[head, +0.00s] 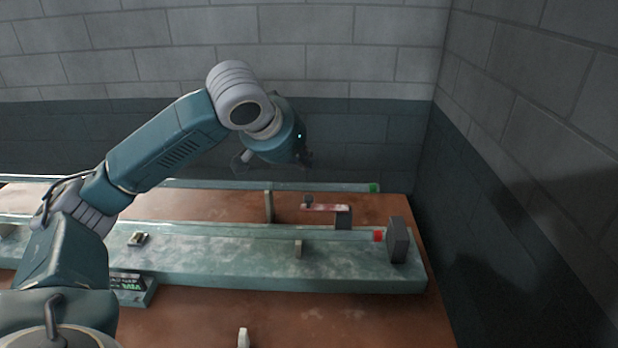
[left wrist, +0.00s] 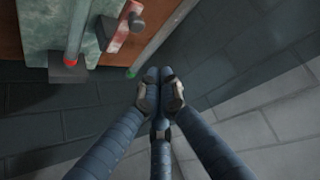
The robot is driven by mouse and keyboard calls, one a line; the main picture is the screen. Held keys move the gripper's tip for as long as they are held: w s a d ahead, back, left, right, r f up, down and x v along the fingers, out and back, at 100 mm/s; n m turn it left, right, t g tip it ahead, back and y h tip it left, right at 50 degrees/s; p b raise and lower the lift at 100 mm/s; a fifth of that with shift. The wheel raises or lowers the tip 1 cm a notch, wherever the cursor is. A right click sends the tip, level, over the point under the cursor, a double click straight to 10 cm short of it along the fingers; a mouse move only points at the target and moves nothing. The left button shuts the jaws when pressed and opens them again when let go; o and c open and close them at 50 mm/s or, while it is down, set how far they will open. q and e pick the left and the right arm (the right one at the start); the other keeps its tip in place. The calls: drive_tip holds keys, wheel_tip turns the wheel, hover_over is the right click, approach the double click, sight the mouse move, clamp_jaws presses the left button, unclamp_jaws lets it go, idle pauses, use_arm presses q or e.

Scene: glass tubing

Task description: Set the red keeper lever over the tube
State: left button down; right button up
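The red keeper lever (head: 327,208) points left from a dark pivot block (head: 343,219) on the far side of the front tube, roughly along it, with a dark knob (head: 308,200) at its free end. The lever (left wrist: 117,35) and knob (left wrist: 136,22) show at the upper left in the left wrist view. The front glass tube (head: 330,235) lies along the green bed, its red end (head: 378,236) near a dark end block (head: 398,240). My left gripper (head: 305,159) is above and behind the lever, apart from it. Its fingertips (left wrist: 159,75) are together and empty.
A second tube with a green end (head: 374,188) runs behind the bed; that end also shows in the left wrist view (left wrist: 131,73). Small upright supports (head: 268,206) stand near the tubes. Brick walls close the back and right. The brown tabletop (head: 200,325) in front is mostly clear.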

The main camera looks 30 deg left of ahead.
use_arm(q)
drive_tip(key=w+f, duration=0.1)
drive_tip(key=f, duration=0.1)
drive_tip(key=w+f+p, duration=0.1)
drive_tip(key=f, duration=0.2)
drive_tip(key=w+f, duration=0.1)
drive_tip(key=f, duration=0.2)
drive_tip(key=shift+a+p, duration=0.15)
drive_tip(key=shift+p, duration=0.15)
use_arm(e)
drive_tip(key=shift+w+a+r, duration=0.2)
drive_tip(key=shift+w+r, duration=0.05)
drive_tip(key=shift+r, duration=0.15)
drive_tip(key=shift+w+a+r, duration=0.2)
drive_tip(key=shift+r, duration=0.2)
use_arm(q)
drive_tip(key=shift+f, duration=0.1)
use_arm(e)
drive_tip(key=shift+d, duration=0.15)
drive_tip(key=shift+r, duration=0.1)
